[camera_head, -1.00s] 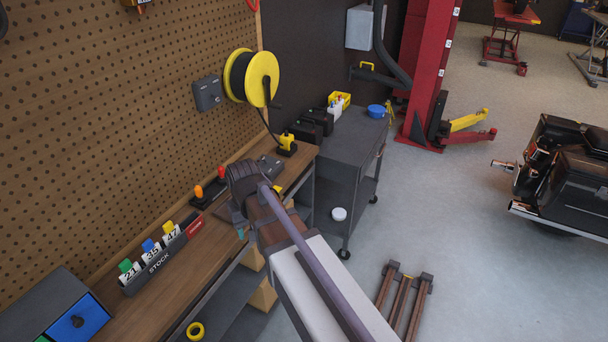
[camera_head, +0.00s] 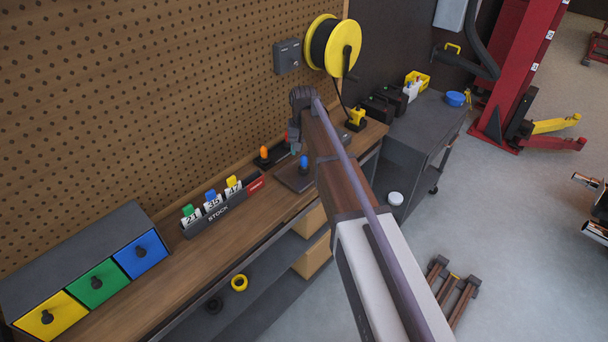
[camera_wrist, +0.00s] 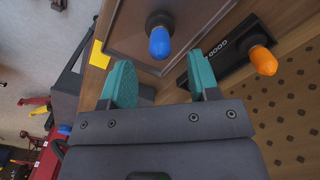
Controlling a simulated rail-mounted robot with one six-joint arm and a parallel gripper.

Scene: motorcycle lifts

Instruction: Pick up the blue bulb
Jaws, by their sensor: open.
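The blue bulb (camera_head: 304,162) stands upright on a dark flat pad (camera_head: 291,178) on the wooden workbench. In the wrist view the blue bulb (camera_wrist: 159,42) sits on its dark base, ahead of the space between the two teal fingertips. My gripper (camera_wrist: 162,80) is open, with nothing between its fingers. It is apart from the bulb.
An orange bulb (camera_wrist: 262,60) stands in a dark holder beside the pad; it also shows in the head view (camera_head: 264,153). The stock card rack (camera_head: 219,212) and colored drawers (camera_head: 92,282) are to the left. A yellow-and-black tool (camera_head: 356,117) stands to the right.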

